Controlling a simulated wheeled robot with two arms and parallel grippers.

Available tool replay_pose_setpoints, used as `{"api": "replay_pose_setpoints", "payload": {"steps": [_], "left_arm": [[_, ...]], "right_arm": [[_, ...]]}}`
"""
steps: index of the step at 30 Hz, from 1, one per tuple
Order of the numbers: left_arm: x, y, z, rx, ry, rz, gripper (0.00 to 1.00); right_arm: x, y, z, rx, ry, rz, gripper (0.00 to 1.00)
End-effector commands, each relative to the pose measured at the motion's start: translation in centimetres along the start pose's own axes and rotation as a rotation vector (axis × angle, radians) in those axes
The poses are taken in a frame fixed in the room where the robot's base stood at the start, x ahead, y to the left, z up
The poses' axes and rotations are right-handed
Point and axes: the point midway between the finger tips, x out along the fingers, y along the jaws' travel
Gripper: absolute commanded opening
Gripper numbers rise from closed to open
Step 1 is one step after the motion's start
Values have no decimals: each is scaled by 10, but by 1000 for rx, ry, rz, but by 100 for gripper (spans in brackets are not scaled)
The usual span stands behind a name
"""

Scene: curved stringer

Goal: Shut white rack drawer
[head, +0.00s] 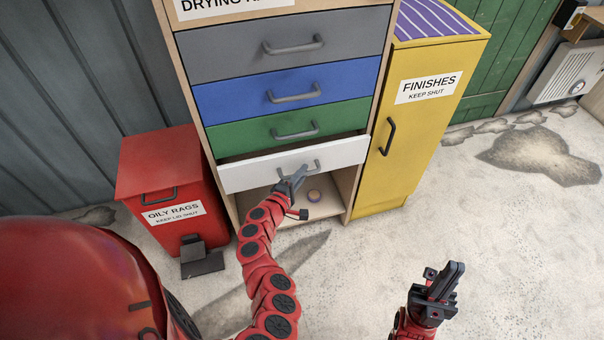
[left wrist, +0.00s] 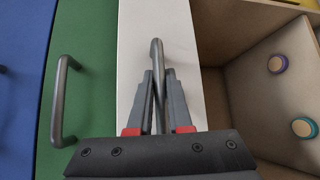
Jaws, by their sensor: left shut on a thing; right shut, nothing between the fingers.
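The white drawer (head: 345,153) is the lowest drawer in the wooden rack (head: 215,136) and stands out a little from the drawers above it. Its grey bar handle (head: 312,164) is on its front. My left gripper (head: 293,181) is at this handle. In the left wrist view the white drawer front (left wrist: 188,30) stands behind my left gripper (left wrist: 160,88), whose fingers are shut on the handle (left wrist: 157,55). My right gripper (head: 443,281) is shut and empty, above the floor at the lower right, well away from the rack.
Green (head: 350,116), blue (head: 355,85) and grey (head: 360,30) drawers are above, looking shut. A red oily-rags bin (head: 160,165) stands left, a yellow finishes cabinet (head: 425,130) right. The concrete floor (head: 510,250) at right is clear.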

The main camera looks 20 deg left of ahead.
Motion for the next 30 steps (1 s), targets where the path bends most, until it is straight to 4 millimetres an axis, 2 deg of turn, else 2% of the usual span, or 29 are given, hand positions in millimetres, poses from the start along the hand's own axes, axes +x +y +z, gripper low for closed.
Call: {"api": "replay_pose_setpoints", "payload": {"steps": [5, 15, 25, 26, 30], "left_arm": [[1, -1, -1, 1, -1, -1, 0], [28, 6, -28, 3, -1, 0, 0], [30, 10, -31, 1, 3, 2, 0], [30, 10, -31, 1, 3, 2, 21], [30, 10, -31, 1, 2, 2, 46]], "right_arm": [[-2, 0, 0, 0, 0, 0, 0], [-24, -1, 4, 0, 0, 0, 0], [-23, -1, 4, 0, 0, 0, 0], [-23, -1, 4, 0, 0, 0, 0], [-23, -1, 4, 0, 0, 0, 0]]}}
